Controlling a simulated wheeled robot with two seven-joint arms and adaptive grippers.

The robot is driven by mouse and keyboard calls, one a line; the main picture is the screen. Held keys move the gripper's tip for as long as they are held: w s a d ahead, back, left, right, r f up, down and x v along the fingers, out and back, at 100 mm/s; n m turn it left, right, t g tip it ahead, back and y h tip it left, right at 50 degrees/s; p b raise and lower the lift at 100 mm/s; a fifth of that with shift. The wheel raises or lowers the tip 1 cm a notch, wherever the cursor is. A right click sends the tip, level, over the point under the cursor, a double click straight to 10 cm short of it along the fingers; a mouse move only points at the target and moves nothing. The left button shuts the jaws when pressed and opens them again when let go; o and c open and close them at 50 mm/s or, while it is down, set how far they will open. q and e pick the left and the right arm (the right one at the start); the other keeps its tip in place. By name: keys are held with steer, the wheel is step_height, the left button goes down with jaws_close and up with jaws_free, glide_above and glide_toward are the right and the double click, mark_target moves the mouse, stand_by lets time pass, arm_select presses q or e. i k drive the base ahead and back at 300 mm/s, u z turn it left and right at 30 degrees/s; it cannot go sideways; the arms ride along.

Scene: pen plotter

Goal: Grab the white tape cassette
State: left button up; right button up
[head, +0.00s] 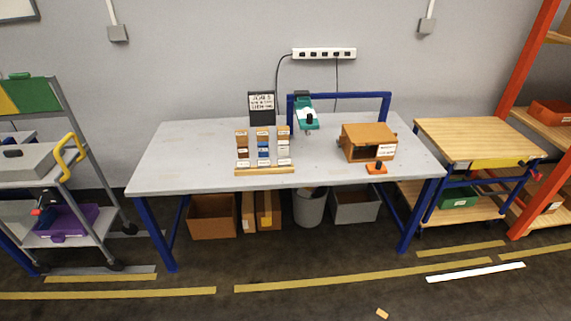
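A wooden rack (264,171) stands on the grey table, left of its middle. It holds small blocks in columns, brown ones at the top and a blue one (263,152) in the middle column. Pale whitish pieces show along the lower row and in the right column (284,149). They are too small to tell which is the white tape cassette and which are labels. Neither of my grippers is in view.
The grey table (180,160) is clear at its left. A teal device (307,119) stands at the back, a brown open box (366,142) at the right, and an orange piece (376,168) before it. A cart (75,239) stands left, a wooden-topped bench (475,138) right.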

mark_target(283, 145)
steer(key=u, duration=0.65)
steer(key=i, duration=0.35)
steer(key=u, duration=0.6)
steer(key=i, duration=1.9)
steer(key=z, duration=1.15)
steer(key=i, duration=0.7)
steer(key=z, duration=0.75)
